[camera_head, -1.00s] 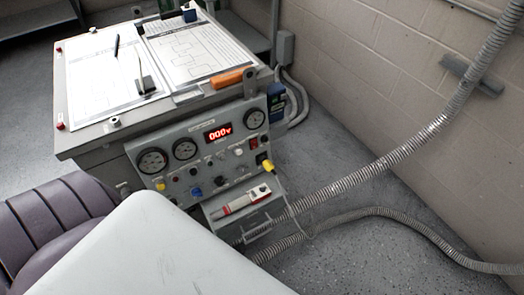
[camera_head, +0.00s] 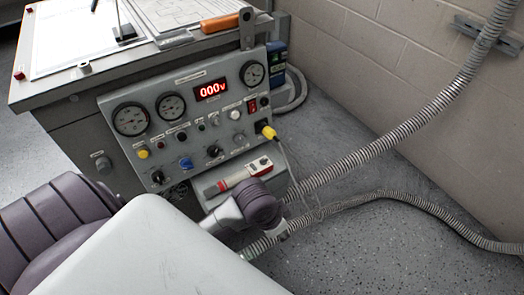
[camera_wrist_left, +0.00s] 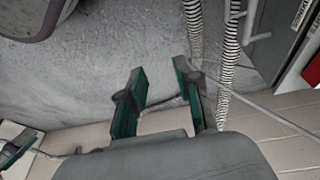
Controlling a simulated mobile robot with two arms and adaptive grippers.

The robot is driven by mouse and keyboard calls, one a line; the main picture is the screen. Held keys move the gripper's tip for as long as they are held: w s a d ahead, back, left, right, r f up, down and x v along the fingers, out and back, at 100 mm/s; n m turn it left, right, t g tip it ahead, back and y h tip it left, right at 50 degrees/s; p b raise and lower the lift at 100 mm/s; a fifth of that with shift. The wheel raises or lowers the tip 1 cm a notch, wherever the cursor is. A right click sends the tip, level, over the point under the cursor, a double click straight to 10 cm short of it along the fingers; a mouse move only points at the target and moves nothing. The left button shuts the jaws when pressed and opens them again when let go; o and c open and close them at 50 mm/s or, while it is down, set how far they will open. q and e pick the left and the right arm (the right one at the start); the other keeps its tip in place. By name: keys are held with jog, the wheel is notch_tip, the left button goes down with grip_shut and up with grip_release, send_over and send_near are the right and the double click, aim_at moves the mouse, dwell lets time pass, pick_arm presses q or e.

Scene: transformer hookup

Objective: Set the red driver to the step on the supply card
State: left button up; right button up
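The red driver (camera_head: 238,176), a red and white tool, lies on a grey ledge under the front panel. Its setting is too small to read. A purple joint and light link of an arm of mine reach in just below it, apart from it as far as I can tell. My left gripper (camera_wrist_left: 160,75) shows two green fingers spread apart with nothing between them, over floor and hoses. In the head view its fingers cannot be made out. A red and white edge at the wrist view's right may be the driver. No supply card can be identified for sure.
The grey panel (camera_head: 200,132) carries gauges, knobs, a yellow plug (camera_head: 267,131) with a thin cable, and a red display (camera_head: 210,90) reading 000v. Paper sheets (camera_head: 75,38) and an orange-handled tool (camera_head: 227,20) lie on top. Ribbed hoses (camera_head: 395,136) cross the right side.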

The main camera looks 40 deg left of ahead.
pick_arm(q)
jog(key=w+r+m, duration=0.2)
jog(key=w, duration=0.2)
jog(key=n+g+y, duration=0.1)
jog(key=g+y, duration=0.1)
jog(key=g, duration=0.1)
send_near(262, 159)
notch_tip(262, 159, down, 2)
jog(key=b, duration=0.3)
pick_arm(e)
jog(key=w+a+r+t+y, duration=0.3)
jog(key=w+a+r+t, duration=0.2)
jog(key=w+r+t, duration=0.55)
pick_arm(q)
notch_tip(262, 159, down, 6)
jog(key=b, duration=0.2)
jog(key=shift+d+r+b, duration=0.1)
jog(key=shift+b, duration=0.2)
jog(key=shift+f, duration=0.3)
jog(key=shift+s, duration=0.1)
pick_arm(e)
notch_tip(262, 159, up, 11)
jog(key=w+a+t+y, duration=0.1)
jog(key=w+t, duration=0.2)
jog(key=t, duration=0.2)
jog(key=shift+a+n+y, duration=0.25)
jog(key=shift+n+y, duration=0.05)
jog(key=shift+n, duration=0.1)
